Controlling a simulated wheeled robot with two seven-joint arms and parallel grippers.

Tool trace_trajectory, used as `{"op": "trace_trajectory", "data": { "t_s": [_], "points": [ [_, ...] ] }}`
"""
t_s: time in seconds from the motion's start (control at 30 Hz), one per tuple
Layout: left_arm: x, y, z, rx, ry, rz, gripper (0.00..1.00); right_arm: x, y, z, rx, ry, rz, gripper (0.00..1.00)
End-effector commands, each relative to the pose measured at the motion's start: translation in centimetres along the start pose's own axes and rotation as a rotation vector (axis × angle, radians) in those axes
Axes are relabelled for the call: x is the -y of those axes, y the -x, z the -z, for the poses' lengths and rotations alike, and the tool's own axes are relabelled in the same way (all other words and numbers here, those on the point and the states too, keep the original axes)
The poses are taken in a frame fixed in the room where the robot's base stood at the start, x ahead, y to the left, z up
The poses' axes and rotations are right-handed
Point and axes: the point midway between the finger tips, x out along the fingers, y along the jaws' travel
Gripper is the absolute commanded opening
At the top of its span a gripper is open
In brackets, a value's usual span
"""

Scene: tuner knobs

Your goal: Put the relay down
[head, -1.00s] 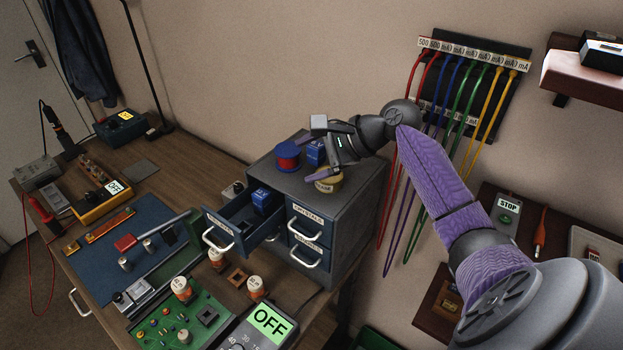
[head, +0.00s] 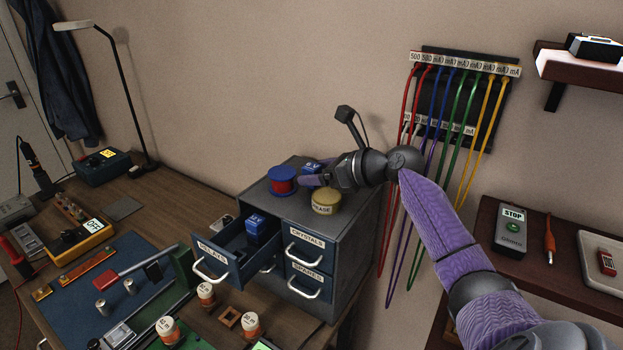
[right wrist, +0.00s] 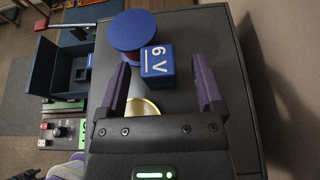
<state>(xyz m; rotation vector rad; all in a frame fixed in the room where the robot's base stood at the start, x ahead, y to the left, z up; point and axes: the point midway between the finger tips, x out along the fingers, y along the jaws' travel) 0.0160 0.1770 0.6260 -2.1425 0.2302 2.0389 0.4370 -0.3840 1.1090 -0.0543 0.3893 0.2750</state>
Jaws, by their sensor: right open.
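A blue relay (head: 311,167) marked 6 V stands on top of the grey drawer cabinet (head: 345,240), right of the blue-and-red spool (head: 283,181). My right gripper (head: 314,178) is open at the relay. In the right wrist view the relay (right wrist: 157,62) sits between the two purple fingertips, with gaps on both sides. A second blue relay (head: 257,228) is in the pulled-out drawer labelled RELAYS (head: 222,262). My left gripper is not in view.
A round yellow tin (head: 326,202) stands on the cabinet top close to my gripper. Closed drawers labelled CRYSTALS and SPARES (head: 305,277) face the front. Several coloured cables (head: 440,130) hang on the wall at right. The workbench at left holds several devices.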

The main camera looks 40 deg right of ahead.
Motion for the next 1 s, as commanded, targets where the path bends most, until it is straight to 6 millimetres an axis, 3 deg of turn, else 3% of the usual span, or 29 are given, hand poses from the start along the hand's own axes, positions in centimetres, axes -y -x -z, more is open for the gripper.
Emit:
{"op": "trace_trajectory", "data": {
  "t_s": [0.1, 0.5, 0.77, 0.87, 1.0],
  "points": [
    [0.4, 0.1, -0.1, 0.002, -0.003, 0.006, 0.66, 0.0, 0.1, 0.0, 0.000, 0.000, 0.000, 0.81],
    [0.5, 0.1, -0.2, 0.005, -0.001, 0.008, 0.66, 0.0, 0.1, 0.0, -0.001, 0.000, -0.001, 0.00],
    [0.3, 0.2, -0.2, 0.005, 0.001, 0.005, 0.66, 0.0, 0.2, -0.2, -0.001, 0.001, -0.001, 0.00],
    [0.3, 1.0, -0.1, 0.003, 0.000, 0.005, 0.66, 0.0, 0.9, -1.9, 0.001, 0.003, 0.000, 0.00],
    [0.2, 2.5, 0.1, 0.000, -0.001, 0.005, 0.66, 0.0, 2.5, -5.8, 0.004, 0.005, 0.002, 0.00]
  ]
}}
